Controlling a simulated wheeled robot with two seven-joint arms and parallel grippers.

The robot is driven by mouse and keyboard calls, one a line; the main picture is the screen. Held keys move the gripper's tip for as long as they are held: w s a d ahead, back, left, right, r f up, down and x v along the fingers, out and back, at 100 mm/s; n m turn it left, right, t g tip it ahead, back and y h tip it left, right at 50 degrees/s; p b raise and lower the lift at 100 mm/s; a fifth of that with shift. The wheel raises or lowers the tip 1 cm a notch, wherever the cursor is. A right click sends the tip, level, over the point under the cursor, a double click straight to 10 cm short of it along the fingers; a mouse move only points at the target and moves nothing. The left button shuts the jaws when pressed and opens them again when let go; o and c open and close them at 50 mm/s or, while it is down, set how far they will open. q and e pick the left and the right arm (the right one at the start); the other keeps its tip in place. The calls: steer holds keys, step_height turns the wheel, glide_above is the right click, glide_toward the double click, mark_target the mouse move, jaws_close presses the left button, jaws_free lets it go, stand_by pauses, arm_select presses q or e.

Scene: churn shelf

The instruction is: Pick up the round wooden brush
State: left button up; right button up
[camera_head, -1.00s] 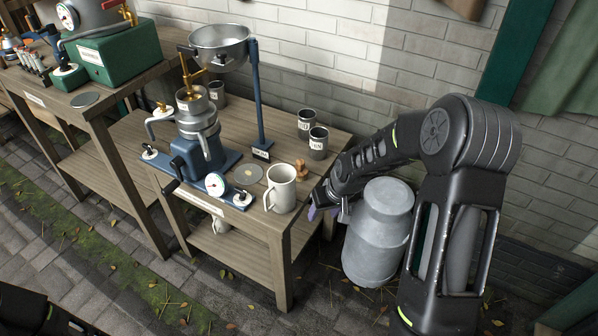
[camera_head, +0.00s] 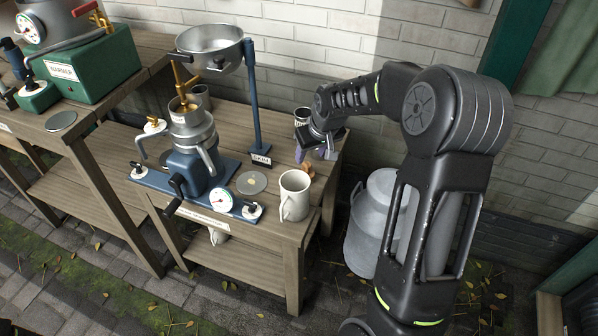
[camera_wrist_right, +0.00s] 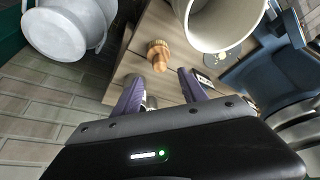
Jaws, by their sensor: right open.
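The round wooden brush (camera_head: 308,170), small and tan-orange, stands on the wooden table near its right end, behind the white mug (camera_head: 294,196). My right gripper (camera_head: 314,154) is low over the table just behind the brush and partly covers it in the head view. In the right wrist view the brush (camera_wrist_right: 158,55) shows whole, with a wide round end and a narrower end. It lies beyond and between the two purple fingertips (camera_wrist_right: 161,84), which are apart with nothing between them. My left gripper is out of view.
A white mug (camera_wrist_right: 225,20) stands close beside the brush. The blue-based separator (camera_head: 190,150) and bowl stand (camera_head: 257,105) are to the left. A metal churn (camera_head: 370,232) stands on the ground right of the table.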

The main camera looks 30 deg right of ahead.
mark_target(307, 165)
steer(key=shift+x, duration=1.3)
steer(key=x, duration=0.5)
steer(key=shift+s+f, duration=0.15)
steer(key=shift+f, duration=0.05)
steer(key=shift+c, duration=0.2)
jaws_close()
